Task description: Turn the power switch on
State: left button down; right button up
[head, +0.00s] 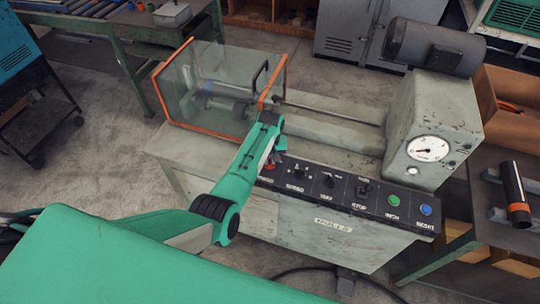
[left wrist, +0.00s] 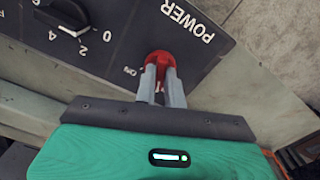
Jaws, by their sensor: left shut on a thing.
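The red power switch (left wrist: 160,57) sits on the dark control panel (head: 318,178), beside the POWER label in the left wrist view. An ON label (left wrist: 130,71) is printed next to it. In the head view the switch is mostly hidden by my left gripper (head: 272,163) at the panel's left end. In the left wrist view the two grey fingers of the left gripper (left wrist: 160,80) are closed on the red switch, one on each side. Whether the switch is turned to ON cannot be told. My right gripper is not in view.
A black knob (left wrist: 66,14) with a number scale sits near the switch. Further right are more knobs, a green button (head: 393,200) and a blue button (head: 426,210). A clear guard with orange edges (head: 205,130) stands behind the arm. A gauge (head: 428,149) is at right.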

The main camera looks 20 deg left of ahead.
pick_arm(q)
jog(key=m+p, duration=0.1)
jog(key=m, duration=0.2)
jog(key=shift+r+m+p, duration=0.15)
jog(key=shift+m+p, duration=0.15)
jog(key=shift+m, duration=0.1)
jog(key=m+p, duration=0.1)
jog(key=m, duration=0.2)
jog(key=shift+m, duration=0.3)
jog(key=m, duration=0.4)
jog(key=shift+p, duration=0.4)
jog(key=shift+m, duration=0.8)
jog(key=c, duration=1.5)
grip_release()
